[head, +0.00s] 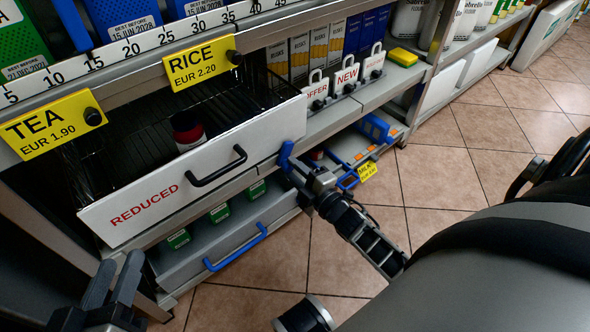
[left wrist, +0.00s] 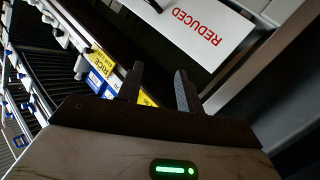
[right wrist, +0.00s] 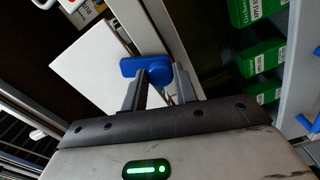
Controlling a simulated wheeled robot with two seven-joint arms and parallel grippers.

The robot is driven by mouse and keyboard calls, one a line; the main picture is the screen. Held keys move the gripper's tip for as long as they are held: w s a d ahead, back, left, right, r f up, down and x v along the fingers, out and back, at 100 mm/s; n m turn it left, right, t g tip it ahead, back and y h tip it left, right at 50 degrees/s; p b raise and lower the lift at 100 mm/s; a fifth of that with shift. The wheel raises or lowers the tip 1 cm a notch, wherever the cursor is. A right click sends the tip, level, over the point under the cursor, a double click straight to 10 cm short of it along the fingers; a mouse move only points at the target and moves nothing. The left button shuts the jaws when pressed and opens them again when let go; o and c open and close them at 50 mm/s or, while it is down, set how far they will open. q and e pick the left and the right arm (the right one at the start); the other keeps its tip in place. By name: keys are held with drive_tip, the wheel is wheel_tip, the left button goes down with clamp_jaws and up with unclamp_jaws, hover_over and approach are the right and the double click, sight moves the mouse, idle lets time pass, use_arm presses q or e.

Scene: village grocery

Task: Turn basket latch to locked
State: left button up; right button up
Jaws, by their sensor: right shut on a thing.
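The basket (head: 222,175) is a wire drawer with a white front marked REDUCED and a black handle (head: 218,168); it stands out from the shelf. A blue latch lever (head: 284,153) is at the right end of its front, and also shows in the right wrist view (right wrist: 145,64). My right gripper (head: 290,168) is shut on this latch, its fingers partly hiding it. Whether the latch stands locked cannot be read here. My left gripper (head: 116,277) is open and empty, low at the left, apart from the basket front; its spread fingers show in the left wrist view (left wrist: 160,88).
A dark jar with a red band (head: 187,130) stands in the basket. Below is a grey drawer with a blue handle (head: 235,247) and green boxes (head: 219,213). Tiled floor (head: 440,180) is free at right.

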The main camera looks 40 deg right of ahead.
drive_tip(key=n, duration=0.2)
drive_tip(key=shift+n, duration=0.3)
use_arm(q)
drive_tip(key=shift+w+d+r+b, duration=0.1)
drive_tip(key=shift+r+b, duration=0.25)
drive_tip(key=shift+r, duration=0.15)
use_arm(e)
drive_tip(key=shift+n, duration=1.1)
drive_tip(key=o, duration=1)
use_arm(q)
drive_tip(key=shift+f, duration=0.15)
drive_tip(key=a+f+m+y+p, duration=0.1)
drive_tip(key=p, duration=0.2)
drive_tip(key=shift+g, duration=0.3)
use_arm(e)
drive_tip(key=s, duration=0.5)
drive_tip(key=s+d, duration=0.1)
drive_tip(key=s, duration=1)
drive_tip(key=shift+d, duration=0.15)
